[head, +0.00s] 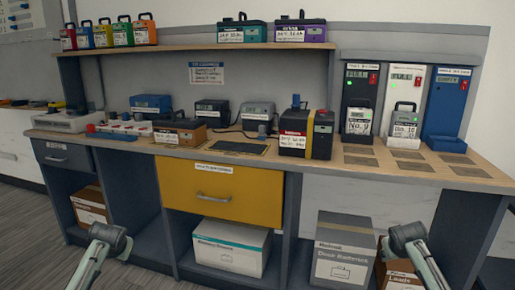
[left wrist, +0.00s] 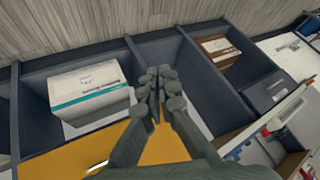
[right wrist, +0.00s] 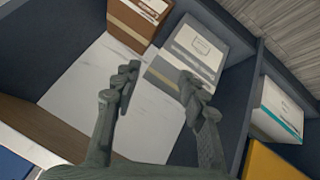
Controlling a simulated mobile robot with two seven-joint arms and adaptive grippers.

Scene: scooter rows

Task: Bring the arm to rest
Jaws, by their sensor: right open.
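My left arm (head: 108,240) and right arm (head: 408,240) come up from the bottom of the head view, in front of the workbench; their gripper fingers do not show there. In the left wrist view my left gripper (left wrist: 157,88) has its fingers together with nothing visible between them. It is in front of the lower shelves and the yellow drawer (left wrist: 150,145). In the right wrist view my right gripper (right wrist: 159,78) has its fingers apart and nothing between them. It is in front of a lower bay with a grey box (right wrist: 190,55) and a brown box (right wrist: 138,22).
The bench top (head: 375,175) carries chargers, battery packs and a black and yellow unit (head: 305,135). Coloured packs stand on the upper shelf (head: 180,47). Charging docks (head: 448,100) stand at the right. A white box (head: 232,245) sits below the drawer. Floor shows at the left.

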